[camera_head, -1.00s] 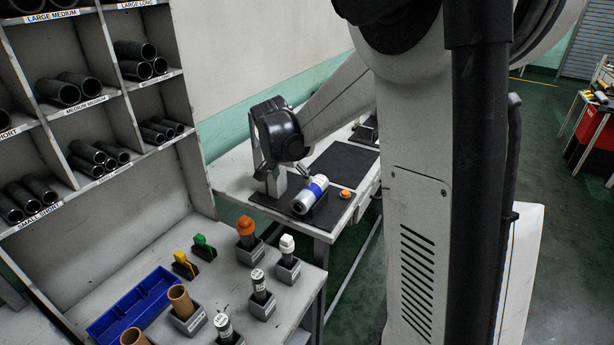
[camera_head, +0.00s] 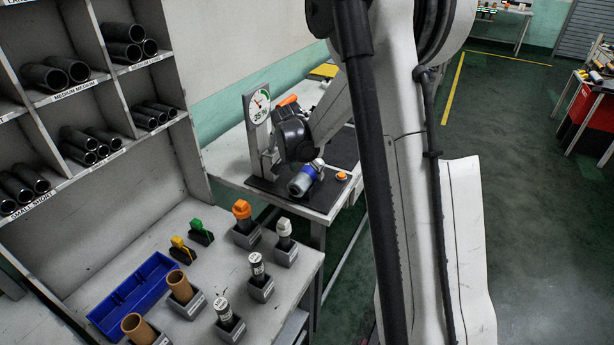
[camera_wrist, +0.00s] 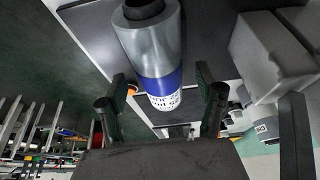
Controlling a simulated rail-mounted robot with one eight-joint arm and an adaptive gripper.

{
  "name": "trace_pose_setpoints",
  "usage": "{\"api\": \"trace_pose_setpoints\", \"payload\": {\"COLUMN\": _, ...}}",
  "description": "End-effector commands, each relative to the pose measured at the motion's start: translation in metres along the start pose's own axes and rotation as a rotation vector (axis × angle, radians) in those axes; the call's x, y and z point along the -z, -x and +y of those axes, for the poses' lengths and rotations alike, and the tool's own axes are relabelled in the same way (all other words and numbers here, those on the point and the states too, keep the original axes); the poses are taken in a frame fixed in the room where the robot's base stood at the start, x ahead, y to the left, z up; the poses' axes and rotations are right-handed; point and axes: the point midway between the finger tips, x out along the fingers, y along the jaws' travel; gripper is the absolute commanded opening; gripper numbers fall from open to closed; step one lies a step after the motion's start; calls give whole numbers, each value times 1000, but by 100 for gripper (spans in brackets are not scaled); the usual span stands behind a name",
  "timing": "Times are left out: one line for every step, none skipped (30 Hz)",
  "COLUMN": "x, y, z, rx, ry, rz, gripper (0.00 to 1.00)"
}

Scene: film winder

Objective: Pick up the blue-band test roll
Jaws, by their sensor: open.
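The blue-band test roll (camera_head: 301,184) is a silver cylinder with a blue band and a printed white end. It lies tilted on a dark pad on the bench behind the rack table. In the wrist view the roll (camera_wrist: 152,50) extends from the top centre to between my fingers, its printed end nearest the palm. My gripper (camera_wrist: 160,90) is open, with one dark finger on each side of the roll. Visible gaps separate the fingers from it, and the depth between is hard to tell. In the head view my wrist hides part of the area above the roll.
A dial gauge on a post (camera_head: 260,108) stands close behind my wrist. An orange button (camera_head: 341,176) sits right of the roll. The near table holds a blue tray (camera_head: 133,296) and several holders with tools and tubes. Tube shelves (camera_head: 110,70) stand at left.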

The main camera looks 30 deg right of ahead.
Motion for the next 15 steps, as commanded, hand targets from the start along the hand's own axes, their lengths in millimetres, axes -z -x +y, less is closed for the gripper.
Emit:
{"api": "trace_pose_setpoints", "payload": {"x": 0, "y": -3, "z": 0, "rx": 0, "ry": 0, "rz": 0, "gripper": 68}}
{"api": "trace_pose_setpoints", "payload": {"x": 0, "y": -5, "z": 0, "rx": 0, "ry": 0, "rz": 0, "gripper": 68}}
{"api": "trace_pose_setpoints", "payload": {"x": 0, "y": -6, "z": 0, "rx": 0, "ry": 0, "rz": 0, "gripper": 68}}
{"api": "trace_pose_setpoints", "payload": {"x": 0, "y": -6, "z": 0, "rx": 0, "ry": 0, "rz": 0, "gripper": 68}}
{"api": "trace_pose_setpoints", "payload": {"x": 0, "y": -6, "z": 0, "rx": 0, "ry": 0, "rz": 0, "gripper": 68}}
{"api": "trace_pose_setpoints", "payload": {"x": 0, "y": -6, "z": 0, "rx": 0, "ry": 0, "rz": 0, "gripper": 68}}
{"api": "trace_pose_setpoints", "payload": {"x": 0, "y": -6, "z": 0, "rx": 0, "ry": 0, "rz": 0, "gripper": 68}}
{"api": "trace_pose_setpoints", "payload": {"x": 0, "y": -6, "z": 0, "rx": 0, "ry": 1, "rz": 0, "gripper": 68}}
{"api": "trace_pose_setpoints", "payload": {"x": 0, "y": -6, "z": 0, "rx": 0, "ry": 1, "rz": 0, "gripper": 68}}
{"api": "trace_pose_setpoints", "payload": {"x": 0, "y": -6, "z": 0, "rx": 0, "ry": 1, "rz": 0, "gripper": 68}}
{"api": "trace_pose_setpoints", "payload": {"x": 0, "y": -6, "z": 0, "rx": 0, "ry": 1, "rz": 0, "gripper": 64}}
{"api": "trace_pose_setpoints", "payload": {"x": 0, "y": -6, "z": 0, "rx": 0, "ry": 1, "rz": 0, "gripper": 58}}
{"api": "trace_pose_setpoints", "payload": {"x": 0, "y": -6, "z": 0, "rx": 0, "ry": 1, "rz": 0, "gripper": 55}}
{"api": "trace_pose_setpoints", "payload": {"x": 0, "y": -6, "z": 0, "rx": 0, "ry": 1, "rz": 0, "gripper": 50}}
{"api": "trace_pose_setpoints", "payload": {"x": 0, "y": -6, "z": 0, "rx": 0, "ry": 1, "rz": 0, "gripper": 45}}
